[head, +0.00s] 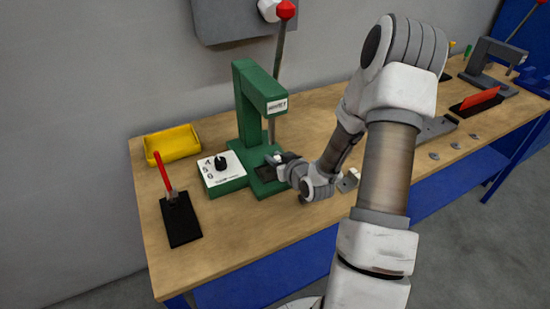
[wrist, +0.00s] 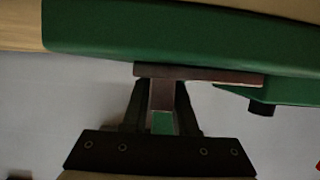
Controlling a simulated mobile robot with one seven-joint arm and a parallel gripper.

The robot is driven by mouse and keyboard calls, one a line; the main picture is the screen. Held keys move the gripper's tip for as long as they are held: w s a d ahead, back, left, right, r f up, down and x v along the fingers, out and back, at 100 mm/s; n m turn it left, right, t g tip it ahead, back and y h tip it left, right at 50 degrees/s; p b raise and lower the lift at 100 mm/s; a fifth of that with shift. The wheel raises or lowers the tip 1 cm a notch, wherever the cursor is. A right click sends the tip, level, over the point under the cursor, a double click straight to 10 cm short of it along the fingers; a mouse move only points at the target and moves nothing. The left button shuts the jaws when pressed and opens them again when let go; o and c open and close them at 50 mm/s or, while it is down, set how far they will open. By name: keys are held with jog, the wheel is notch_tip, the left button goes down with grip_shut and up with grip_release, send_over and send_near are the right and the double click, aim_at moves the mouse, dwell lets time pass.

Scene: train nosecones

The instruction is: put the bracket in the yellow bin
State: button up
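The yellow bin (head: 172,143) stands at the back left of the bench. My gripper (head: 276,160) is at the base of the green press (head: 250,95), low over its work area. In the wrist view my gripper (wrist: 162,95) has its two fingers on either side of the upright brownish part of the bracket (wrist: 162,93), with no clear gap seen. The bracket's flat plate (wrist: 210,75) lies across the fingertips, close against the press's green body (wrist: 180,35). I cannot tell whether it touches the press. The head view shows it poorly, as my arm is in front.
A white dial box (head: 222,168) stands left of the press. A black plate (head: 180,220) with a red-handled lever (head: 162,170) is at the front left. A small grey metal piece (head: 348,181) lies right of my gripper. The press's red-knobbed lever (head: 285,12) rises high.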

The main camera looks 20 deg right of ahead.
jog(key=o, duration=0.3)
jog(key=shift+r+p, duration=0.2)
jog(key=shift+p, duration=0.35)
